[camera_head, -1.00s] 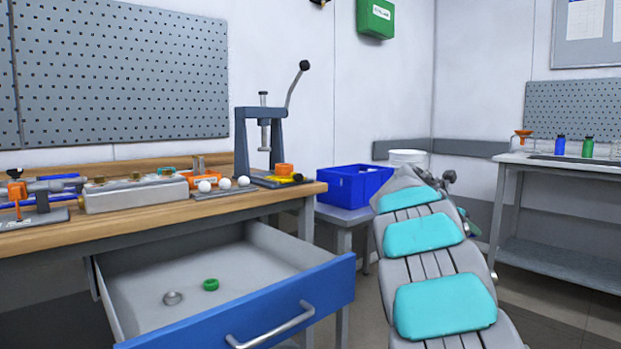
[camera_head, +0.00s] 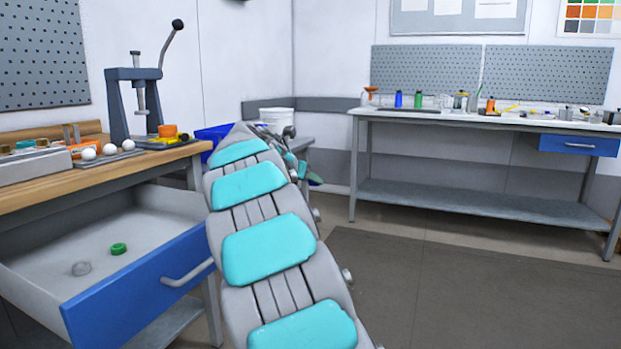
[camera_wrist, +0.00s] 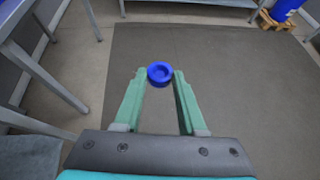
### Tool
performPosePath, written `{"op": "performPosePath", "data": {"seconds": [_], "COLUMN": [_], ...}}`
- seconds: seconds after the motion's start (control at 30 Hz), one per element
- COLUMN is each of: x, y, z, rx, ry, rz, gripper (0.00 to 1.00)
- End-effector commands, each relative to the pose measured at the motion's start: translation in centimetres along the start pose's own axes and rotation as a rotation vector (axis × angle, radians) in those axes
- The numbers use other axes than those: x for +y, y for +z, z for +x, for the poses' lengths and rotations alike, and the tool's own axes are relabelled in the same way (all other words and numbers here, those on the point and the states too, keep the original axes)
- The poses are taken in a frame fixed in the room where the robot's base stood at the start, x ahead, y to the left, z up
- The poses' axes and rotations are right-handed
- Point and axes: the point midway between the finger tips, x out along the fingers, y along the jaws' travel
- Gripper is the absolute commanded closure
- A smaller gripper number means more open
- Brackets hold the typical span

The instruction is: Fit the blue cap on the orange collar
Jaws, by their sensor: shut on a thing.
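My gripper (camera_wrist: 160,76) is shut on the blue cap (camera_wrist: 159,74), a small round piece with a recessed middle, held between the tips of the green fingers. The wrist view shows it above the dark floor mat, away from any bench. In the head view my gripper is mostly hidden behind my arm, and the cap cannot be made out. An orange ring-like piece (camera_head: 168,131) sits by the lever press on the left workbench. I cannot tell whether it is the orange collar.
The left workbench (camera_head: 60,195) has an open blue-fronted drawer (camera_head: 150,296) holding a green ring (camera_head: 118,249) and a grey ring (camera_head: 81,268). A far bench (camera_head: 440,118) carries bottles. A blue drum (camera_wrist: 284,8) stands at the wrist view's upper right. The floor mat (camera_head: 450,290) is clear.

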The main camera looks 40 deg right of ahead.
Motion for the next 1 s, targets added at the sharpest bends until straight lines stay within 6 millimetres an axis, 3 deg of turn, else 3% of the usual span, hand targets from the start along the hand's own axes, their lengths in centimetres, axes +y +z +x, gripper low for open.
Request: {"op": "performPosePath", "data": {"seconds": [0.37,0.6,0.87,1.0], "x": [0.4,1.2,2.6,3.5], "y": [-2.4,-5.5,-12.1,-16.5], "z": [-0.5,-1.3,-2.8,-3.6], "rx": [0.003,0.004,0.005,0.01], "ry": [0.077,0.186,0.42,0.563], "rz": [-0.043,-0.101,-0.229,-0.311], "gripper": [1.0,1.0,1.0,1.0]}}
